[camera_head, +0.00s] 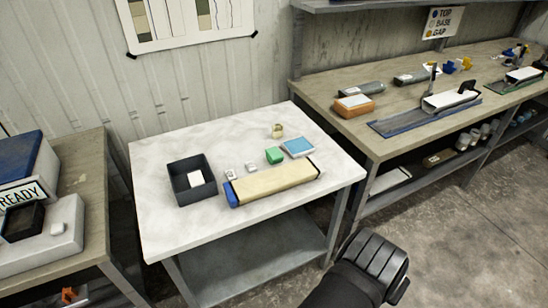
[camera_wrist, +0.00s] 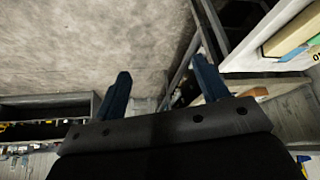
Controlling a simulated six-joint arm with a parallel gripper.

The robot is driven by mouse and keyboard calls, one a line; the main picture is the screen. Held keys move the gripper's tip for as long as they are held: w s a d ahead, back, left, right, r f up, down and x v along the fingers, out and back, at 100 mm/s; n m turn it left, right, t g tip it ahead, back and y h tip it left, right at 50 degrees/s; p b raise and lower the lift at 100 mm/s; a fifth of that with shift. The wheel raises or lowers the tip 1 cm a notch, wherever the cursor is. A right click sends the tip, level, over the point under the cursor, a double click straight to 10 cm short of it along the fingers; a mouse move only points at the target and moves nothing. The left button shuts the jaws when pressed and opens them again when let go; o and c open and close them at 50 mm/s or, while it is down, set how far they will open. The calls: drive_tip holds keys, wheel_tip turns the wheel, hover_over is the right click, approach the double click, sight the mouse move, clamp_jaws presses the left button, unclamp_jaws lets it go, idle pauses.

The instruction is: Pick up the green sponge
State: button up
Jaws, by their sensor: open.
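The green sponge (camera_head: 274,155) is a small green block on the white marbled table (camera_head: 160,215). My gripper (camera_head: 385,268) is low in front of the table, to the right, well away from the sponge. In the wrist view my gripper (camera_wrist: 160,88) shows two dark blue fingers spread wide with nothing between them.
A dark open box (camera_head: 191,181) with a white item inside stands at the table's left. Small white items (camera_head: 231,173) and a tape roll (camera_head: 277,131) are near the sponge. A cluttered workbench (camera_head: 395,135) stands right; another bench stands left. The table's back left is clear.

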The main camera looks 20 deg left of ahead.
drive_tip(key=w+d+r+h, duration=0.1)
drive_tip(key=w+d+r, duration=0.95)
drive_tip(key=w, duration=0.35)
drive_tip(key=w+a+n+g+y, duration=0.15)
drive_tip(key=w+a, duration=0.25)
drive_tip(key=w, duration=0.4)
drive_tip(key=w+a+n, duration=0.3)
drive_tip(key=w+a, duration=0.1)
drive_tip(key=w, duration=0.5)
drive_tip(key=n+g+y, duration=0.3)
drive_tip(key=n, duration=0.6)
hover_over(274, 153)
drive_tip(key=shift+t, duration=0.25)
drive_tip(key=f, duration=1.5)
drive_tip(key=s+f, duration=0.1)
drive_tip(key=f, duration=0.7)
drive_tip(key=shift+w+f, duration=0.2)
drive_tip(key=shift+f, duration=0.8)
drive_tip(key=shift+w+f, duration=0.25)
drive_tip(key=shift+f, duration=0.75)
drive_tip(key=shift+w+f, duration=0.2)
drive_tip(key=shift+f, duration=0.8)
drive_tip(key=c, duration=1)
drive_tip(key=shift+c, duration=0.2)
